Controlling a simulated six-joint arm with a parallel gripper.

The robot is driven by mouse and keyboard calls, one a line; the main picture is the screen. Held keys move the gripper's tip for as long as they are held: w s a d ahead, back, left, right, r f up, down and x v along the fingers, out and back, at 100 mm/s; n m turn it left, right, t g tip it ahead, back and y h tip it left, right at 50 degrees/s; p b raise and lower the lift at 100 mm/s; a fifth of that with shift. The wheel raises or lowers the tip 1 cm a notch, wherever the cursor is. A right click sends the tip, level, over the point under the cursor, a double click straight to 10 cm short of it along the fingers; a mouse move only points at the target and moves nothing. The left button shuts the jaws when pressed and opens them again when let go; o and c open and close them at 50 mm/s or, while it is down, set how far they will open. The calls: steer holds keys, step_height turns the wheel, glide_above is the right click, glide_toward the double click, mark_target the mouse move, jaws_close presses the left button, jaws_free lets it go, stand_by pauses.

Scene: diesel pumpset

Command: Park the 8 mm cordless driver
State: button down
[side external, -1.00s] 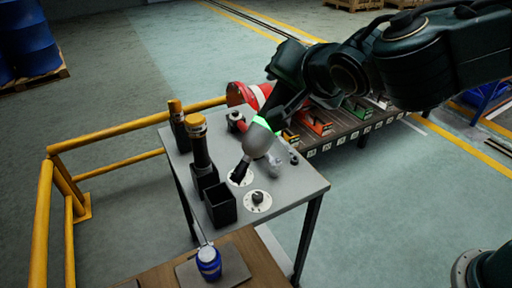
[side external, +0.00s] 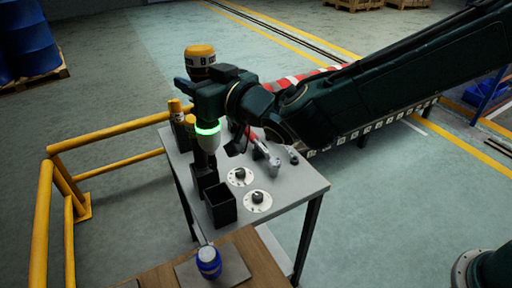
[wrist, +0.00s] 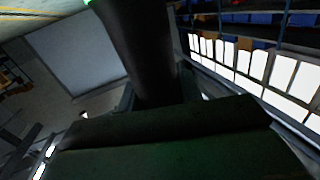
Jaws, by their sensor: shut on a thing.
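A dark driver with a labelled orange cap (side external: 200,54) shows above my wrist in the side view. I take it for the 8 mm driver, though the label is too small to read surely. My gripper (side external: 207,150) hangs below the green-lit ring, over the back left of the grey table, its fingertips mostly hidden. In the wrist view a dark cylinder (wrist: 145,50) fills the space at my jaws, which are shut on it. An open black holster (side external: 221,204) stands empty at the table's front left. Another black holster (side external: 203,178) stands behind it, under my gripper.
Another yellow-capped driver (side external: 175,106) stands at the back left. Two white discs (side external: 257,201) with dark knobs lie right of the holsters. A yellow guard rail (side external: 110,128) runs along the left. A blue container (side external: 209,262) stands on the wooden bench in front.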

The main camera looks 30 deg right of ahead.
mark_target(216, 161)
steer(key=shift+n+t, duration=0.3)
steer(key=shift+f, duration=2.35)
steer(key=shift+f, duration=0.2)
steer(key=shift+f, duration=7.3)
steer(key=c, duration=0.9)
jaws_free()
steer(key=shift+o, duration=0.2)
steer(key=shift+f, duration=0.2)
steer(key=shift+s+d, duration=0.1)
steer(key=shift+s, duration=0.1)
